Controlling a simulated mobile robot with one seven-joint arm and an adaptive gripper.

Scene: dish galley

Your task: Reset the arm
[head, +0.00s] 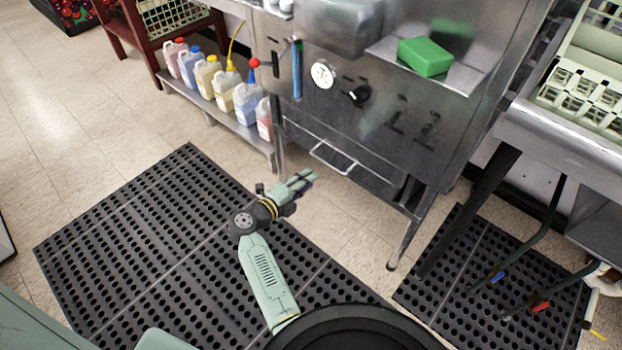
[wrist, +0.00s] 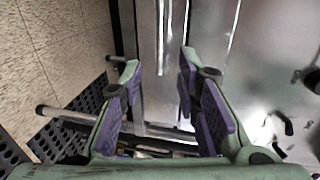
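My gripper (head: 302,181) is at the end of my pale green arm, above the black floor mat and in front of the steel dish machine (head: 375,125). In the wrist view my gripper (wrist: 159,75) shows two green fingers with purple pads, spread well apart. Nothing is between the pads except the view of the machine front behind. The arm reaches forward from my base, low over the mat.
Black perforated mats (head: 140,250) cover the floor. A low shelf (head: 215,112) holds several bottles. A green block (head: 425,57) lies on the machine's ledge. A rack (head: 590,95) stands on the counter at right.

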